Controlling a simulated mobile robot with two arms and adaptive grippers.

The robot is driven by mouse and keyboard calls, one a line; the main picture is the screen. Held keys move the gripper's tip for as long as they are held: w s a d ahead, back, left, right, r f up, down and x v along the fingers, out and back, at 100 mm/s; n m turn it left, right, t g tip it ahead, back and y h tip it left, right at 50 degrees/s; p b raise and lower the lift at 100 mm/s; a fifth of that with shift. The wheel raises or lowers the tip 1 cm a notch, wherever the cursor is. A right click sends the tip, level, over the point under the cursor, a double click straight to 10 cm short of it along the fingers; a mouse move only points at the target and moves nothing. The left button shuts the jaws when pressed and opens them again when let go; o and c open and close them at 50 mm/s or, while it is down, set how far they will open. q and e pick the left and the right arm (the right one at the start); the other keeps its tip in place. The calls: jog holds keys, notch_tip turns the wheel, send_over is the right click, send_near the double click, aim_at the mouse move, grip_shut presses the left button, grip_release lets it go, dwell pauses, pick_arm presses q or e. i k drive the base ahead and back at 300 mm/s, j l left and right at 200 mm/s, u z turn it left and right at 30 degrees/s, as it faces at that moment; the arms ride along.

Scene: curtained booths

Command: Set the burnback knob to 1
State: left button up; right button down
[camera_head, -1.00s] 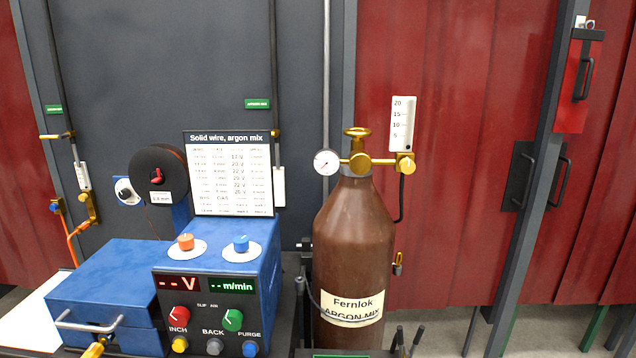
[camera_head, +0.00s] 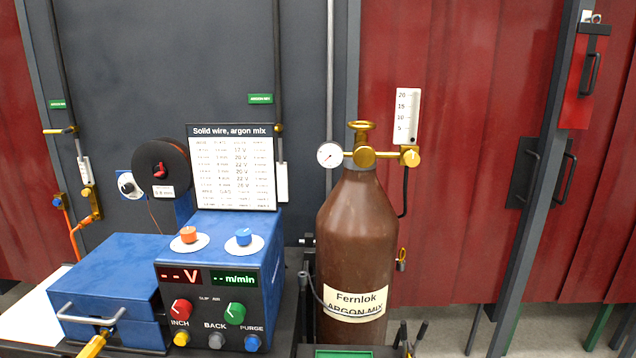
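The blue welding machine (camera_head: 262,240) stands at lower left with dark displays showing red "-- V" and green "-- m/min". Its front has a red knob (camera_head: 181,309) and a green knob (camera_head: 235,313), with small print between them. An orange knob (camera_head: 188,234) and a blue knob (camera_head: 243,236) sit on white dials on top. A dark knob on a white plate (camera_head: 127,186) is beside the wire spool (camera_head: 160,172). I cannot read which knob is burnback, nor its setting. Neither gripper is in view.
Buttons marked INCH, BACK and PURGE (camera_head: 252,343) line the lower front. A settings chart (camera_head: 233,170) stands behind the machine. A brown gas cylinder (camera_head: 356,243) with brass regulator stands close on the right. A blue lidded box (camera_head: 115,282) with a grey handle adjoins the left.

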aim_at(188, 233)
jog(key=j+u, duration=0.15)
jog(key=u, duration=0.25)
jog(key=i+j+u, duration=0.1)
jog(key=u, duration=0.35)
